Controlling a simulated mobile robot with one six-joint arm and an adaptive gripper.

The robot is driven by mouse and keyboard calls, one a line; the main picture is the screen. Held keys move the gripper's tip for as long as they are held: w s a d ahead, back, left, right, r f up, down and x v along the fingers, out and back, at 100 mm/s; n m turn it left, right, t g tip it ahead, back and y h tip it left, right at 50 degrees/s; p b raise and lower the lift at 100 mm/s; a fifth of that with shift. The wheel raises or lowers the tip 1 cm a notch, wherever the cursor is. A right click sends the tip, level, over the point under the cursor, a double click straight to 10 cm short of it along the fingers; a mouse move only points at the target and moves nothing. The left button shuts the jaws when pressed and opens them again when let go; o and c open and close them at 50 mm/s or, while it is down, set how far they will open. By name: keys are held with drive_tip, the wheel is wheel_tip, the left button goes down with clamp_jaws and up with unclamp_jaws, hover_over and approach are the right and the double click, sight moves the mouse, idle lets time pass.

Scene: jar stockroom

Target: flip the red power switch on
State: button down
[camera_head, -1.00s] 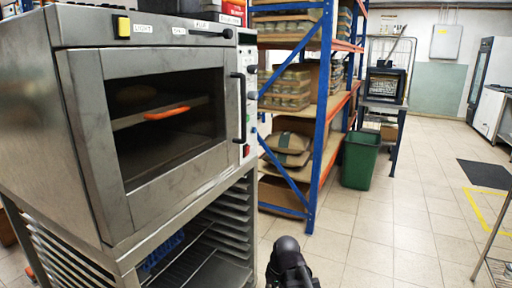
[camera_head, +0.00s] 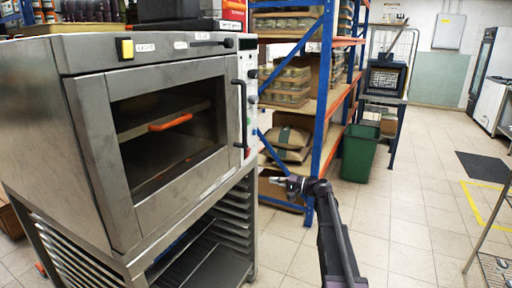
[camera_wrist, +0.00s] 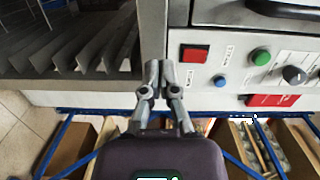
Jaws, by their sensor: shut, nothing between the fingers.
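The red power switch (camera_wrist: 194,53) is a square red rocker on the oven's pale control panel (camera_wrist: 238,40), in the wrist view just right of my fingertips. Its label is too small to read, and I cannot tell its on or off position. My gripper (camera_wrist: 161,72) is shut and empty, with its fingertips left of the switch and slightly lower in the picture. No contact with the switch shows. In the head view my gripper (camera_head: 279,181) is right of the oven (camera_head: 168,117), below the panel's lower end.
Slotted rack rails (camera_wrist: 85,58) lie left of my fingers.

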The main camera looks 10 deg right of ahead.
drive_tip(key=w+d+r+m+t+y, duration=0.1)
drive_tip(key=w+d+r+t, duration=0.1)
drive_tip(key=d+r, duration=0.3)
drive_tip(key=shift+w+d+r+m+t+p, duration=0.2)
drive_tip(key=shift+w+m+t+p, duration=0.15)
drive_tip(key=shift+w, duration=0.55)
drive_tip(key=shift+a, duration=0.1)
drive_tip(key=p+x, duration=0.2)
drive_tip(key=x, duration=1.2)
drive_tip(key=shift+p, duration=0.35)
drive_tip(key=shift+p, duration=0.3)
drive_tip(key=s+d+r+p, duration=0.2)
drive_tip(key=s+d, duration=0.6)
drive_tip(key=d, duration=0.3)
drive_tip(key=shift+r+p, duration=0.35)
drive_tip(key=shift+d, duration=0.15)
